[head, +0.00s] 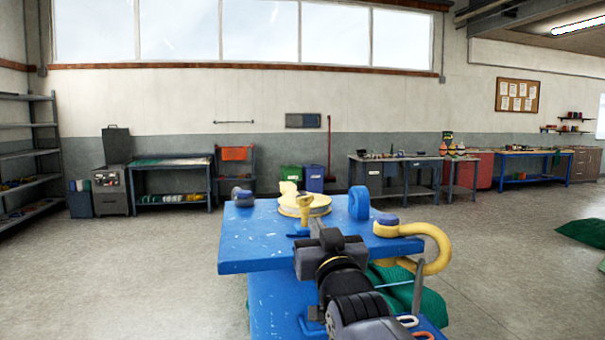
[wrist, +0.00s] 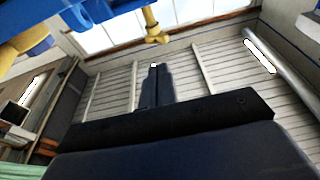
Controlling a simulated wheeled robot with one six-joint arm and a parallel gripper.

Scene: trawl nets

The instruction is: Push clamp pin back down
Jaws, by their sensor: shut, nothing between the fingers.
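A yellow clamp pin with a knobbed end (head: 304,207) stands at the near side of a round yellow fitting (head: 318,208) on the blue table (head: 245,248). In the wrist view the knobbed yellow pin (wrist: 152,24) shows just beyond my fingertips, with an apparent gap between. My gripper (head: 315,227) is over the table, in front of the pin in the head view. Its fingers (wrist: 154,70) are together and empty in the wrist view. The pin's lower part is partly hidden by my gripper and arm, so its depth cannot be told.
A large yellow shackle (head: 432,243) with a purple-topped end (head: 388,219) overhangs the table's right edge. A small grey-blue shackle (head: 242,196) lies at the back left. Green netting (head: 410,290) is below right. The table's left front is clear.

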